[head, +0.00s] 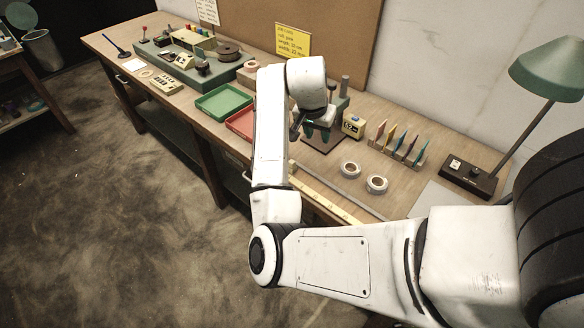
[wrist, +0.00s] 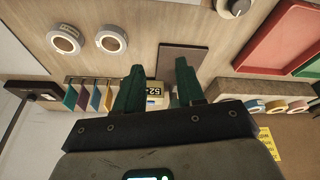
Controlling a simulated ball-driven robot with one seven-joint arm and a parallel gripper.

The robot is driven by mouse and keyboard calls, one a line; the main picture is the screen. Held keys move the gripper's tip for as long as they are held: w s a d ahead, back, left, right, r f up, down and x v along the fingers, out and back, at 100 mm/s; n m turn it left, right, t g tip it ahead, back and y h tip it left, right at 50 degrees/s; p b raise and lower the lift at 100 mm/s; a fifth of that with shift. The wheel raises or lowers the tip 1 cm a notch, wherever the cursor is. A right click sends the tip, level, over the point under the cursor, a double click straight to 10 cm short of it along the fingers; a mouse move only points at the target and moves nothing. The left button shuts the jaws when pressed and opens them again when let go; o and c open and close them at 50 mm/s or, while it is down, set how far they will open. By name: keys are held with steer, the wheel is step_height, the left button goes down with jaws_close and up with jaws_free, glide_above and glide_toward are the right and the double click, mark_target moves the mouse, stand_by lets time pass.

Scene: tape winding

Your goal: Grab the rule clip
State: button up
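My gripper (head: 318,130) hangs over the back half of the bench, above a dark mat. In the wrist view my gripper (wrist: 159,78) has its two green fingers spread apart, with nothing held between them. A pale rule (head: 330,197) lies along the bench's front edge. In the head view my arm hides part of this area.
A red tray (head: 240,123) and a green tray (head: 223,102) lie left of my arm. Two tape rolls (head: 350,169) (head: 377,184), a rack of coloured cards (head: 400,147) and a green lamp (head: 549,70) stand to the right.

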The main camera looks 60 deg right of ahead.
steer(key=w+a+m+y, duration=0.3)
steer(key=w+y, duration=0.1)
steer(key=w, duration=0.1)
steer(key=f, duration=0.7)
steer(key=f+p, duration=0.1)
steer(key=f, duration=0.2)
steer(key=shift+w+a+f, duration=0.35)
steer(key=shift+c, duration=0.4)
jaws_close()
